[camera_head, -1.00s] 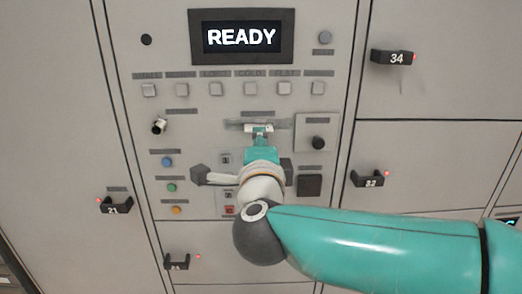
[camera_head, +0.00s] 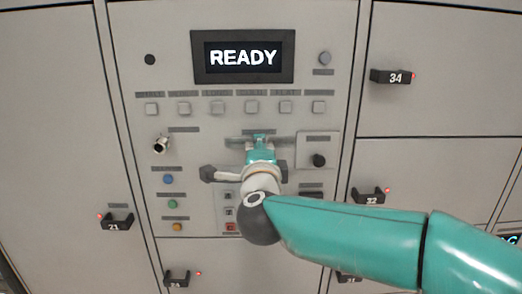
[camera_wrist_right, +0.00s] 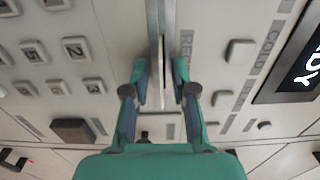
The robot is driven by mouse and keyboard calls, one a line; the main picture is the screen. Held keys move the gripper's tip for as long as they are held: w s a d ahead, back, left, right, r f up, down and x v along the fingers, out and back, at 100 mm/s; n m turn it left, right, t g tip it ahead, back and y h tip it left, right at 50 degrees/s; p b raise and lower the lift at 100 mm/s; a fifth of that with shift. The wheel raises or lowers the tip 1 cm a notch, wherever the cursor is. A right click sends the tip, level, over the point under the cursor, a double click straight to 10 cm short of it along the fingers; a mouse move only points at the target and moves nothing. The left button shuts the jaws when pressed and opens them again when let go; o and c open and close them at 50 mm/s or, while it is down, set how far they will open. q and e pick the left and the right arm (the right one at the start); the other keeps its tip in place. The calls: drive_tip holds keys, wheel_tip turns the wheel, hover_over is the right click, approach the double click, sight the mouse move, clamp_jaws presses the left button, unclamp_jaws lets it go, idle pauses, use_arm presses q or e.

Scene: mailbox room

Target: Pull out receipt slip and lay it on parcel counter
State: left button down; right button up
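My right gripper (camera_head: 259,141) is at the slot (camera_head: 283,140) in the middle of the grey panel, below the row of square buttons. In the right wrist view the two fingers of my right gripper (camera_wrist_right: 160,75) stand apart, one on each side of a thin pale upright strip (camera_wrist_right: 158,70), which looks like the receipt slip seen edge-on. A gap shows on both sides of the strip. In the head view the fingers hide the slip. The parcel counter is not in view. My left gripper is not in view.
A display (camera_head: 243,57) reading READY is above the slot. A square plate with a black knob (camera_head: 319,160) is close on the right. A silver key-like cylinder (camera_head: 161,144) sticks out on the left. Locker handles (camera_head: 390,76) flank the panel. A keypad (camera_wrist_right: 62,65) shows in the wrist view.

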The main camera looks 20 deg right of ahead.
clamp_jaws()
drive_tip(key=shift+s, duration=0.15)
drive_tip(key=b+v, duration=0.1)
drive_tip(key=v, duration=0.7)
drive_tip(key=shift+s, duration=0.35)
idle(0.5)
drive_tip(key=shift+a, duration=0.15)
idle(0.3)
